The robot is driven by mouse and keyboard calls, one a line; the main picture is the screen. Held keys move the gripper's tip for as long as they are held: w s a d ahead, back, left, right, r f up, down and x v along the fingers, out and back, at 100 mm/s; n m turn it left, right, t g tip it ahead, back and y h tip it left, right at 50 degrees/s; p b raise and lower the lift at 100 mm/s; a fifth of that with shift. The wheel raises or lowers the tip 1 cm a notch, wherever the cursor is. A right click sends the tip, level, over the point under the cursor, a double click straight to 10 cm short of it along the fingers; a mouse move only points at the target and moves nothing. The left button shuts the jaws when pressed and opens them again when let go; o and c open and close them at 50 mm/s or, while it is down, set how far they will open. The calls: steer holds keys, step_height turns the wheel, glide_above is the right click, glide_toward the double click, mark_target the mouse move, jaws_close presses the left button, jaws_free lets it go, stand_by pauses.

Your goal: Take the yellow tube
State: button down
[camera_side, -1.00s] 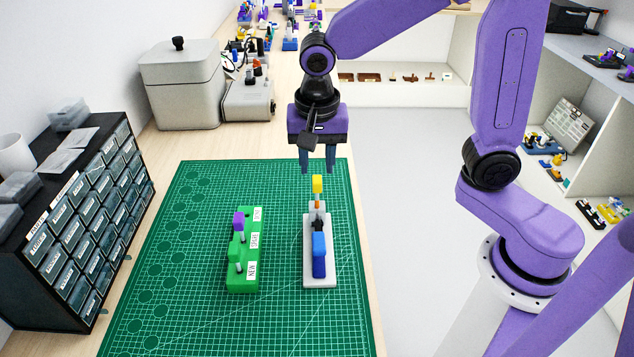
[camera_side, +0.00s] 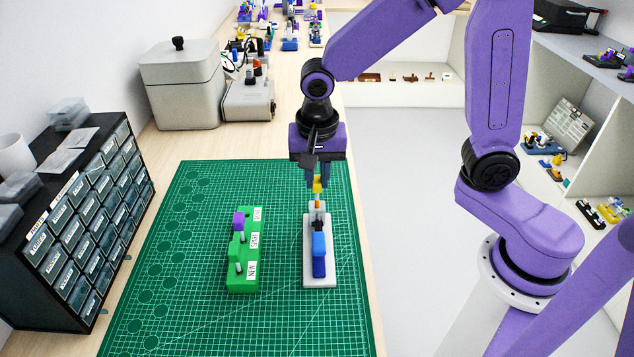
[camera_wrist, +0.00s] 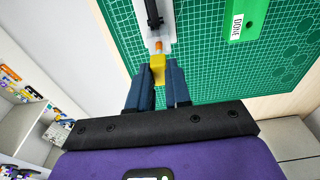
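In the wrist view the yellow tube (camera_wrist: 157,69) shows between the two fingertips (camera_wrist: 160,68), nearer the left finger. A gap shows on the right finger's side, so the gripper is open. I cannot tell whether the left finger touches the tube. The fingers partly hide the tube in the side view.
A green rack (camera_side: 242,283) with labels and a purple piece (camera_side: 238,221) stands to the left. Both rest on a green cutting mat (camera_side: 190,300). A drawer cabinet (camera_side: 85,230) is far left.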

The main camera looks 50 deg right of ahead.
steer(key=shift+r, duration=1.5)
steer(key=shift+r, duration=2.5)
